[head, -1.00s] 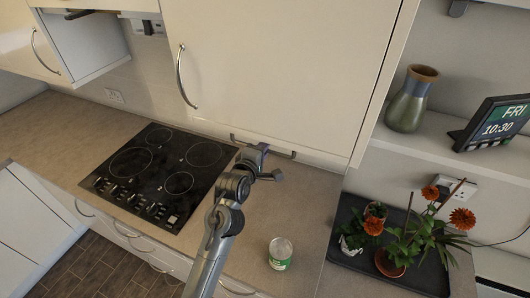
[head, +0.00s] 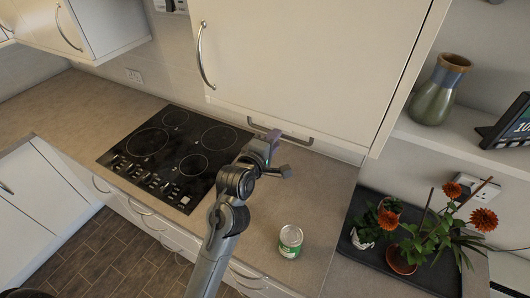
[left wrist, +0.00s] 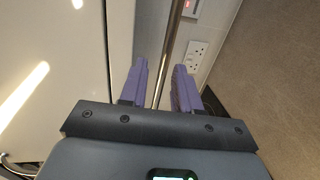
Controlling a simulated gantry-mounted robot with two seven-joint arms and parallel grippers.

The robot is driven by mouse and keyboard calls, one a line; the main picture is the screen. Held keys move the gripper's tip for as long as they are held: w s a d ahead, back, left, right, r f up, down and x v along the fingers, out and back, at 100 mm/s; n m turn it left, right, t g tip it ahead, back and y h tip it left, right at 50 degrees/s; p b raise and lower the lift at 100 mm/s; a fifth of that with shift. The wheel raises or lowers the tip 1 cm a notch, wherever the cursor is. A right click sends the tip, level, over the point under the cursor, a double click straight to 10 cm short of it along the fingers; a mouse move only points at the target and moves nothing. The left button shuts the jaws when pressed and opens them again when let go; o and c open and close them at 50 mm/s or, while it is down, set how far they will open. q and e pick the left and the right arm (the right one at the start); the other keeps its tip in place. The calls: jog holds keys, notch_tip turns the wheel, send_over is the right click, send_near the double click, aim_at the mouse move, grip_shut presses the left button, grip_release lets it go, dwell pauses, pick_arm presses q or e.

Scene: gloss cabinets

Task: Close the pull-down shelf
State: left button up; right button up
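The pull-down shelf's grey handle bar (head: 296,139) runs along under the large cream cabinet (head: 310,65), above the counter. My left gripper (head: 272,136) is at the left part of this bar. In the left wrist view the bar (left wrist: 170,45) runs lengthwise between my two purple fingers (left wrist: 162,78). The fingers stand apart, with a gap beside the bar, so the gripper looks open around it rather than clamped. The rest of the shelf is hidden from view. My right gripper is not in view.
A black hob (head: 175,150) lies on the counter left of my arm. A green-labelled can (head: 290,241) stands to its right. A dark tray (head: 375,267) with potted plants is farther right. A vase (head: 439,92) and clock display (head: 508,126) stand on the side shelf.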

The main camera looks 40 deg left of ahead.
pick_arm(q)
jog(key=shift+b+v, duration=0.55)
jog(key=shift+v, duration=2.35)
jog(key=s+d+f+m+g+h+p, duration=0.3)
jog(key=s+f, duration=0.5)
jog(key=f, duration=0.6)
jog(key=s+d+f+m+g, duration=0.3)
jog(key=s+f+m+g, duration=0.1)
jog(key=s+m, duration=0.4)
jog(key=s+d+f+m+g, duration=0.4)
jog(key=s+f+m, duration=0.1)
jog(key=s+m, duration=0.4)
jog(key=shift+d+f+m+g+b, duration=0.2)
jog(key=shift+f+m+g+b, duration=0.15)
jog(key=shift+m, duration=0.65)
jog(key=shift+s, duration=0.1)
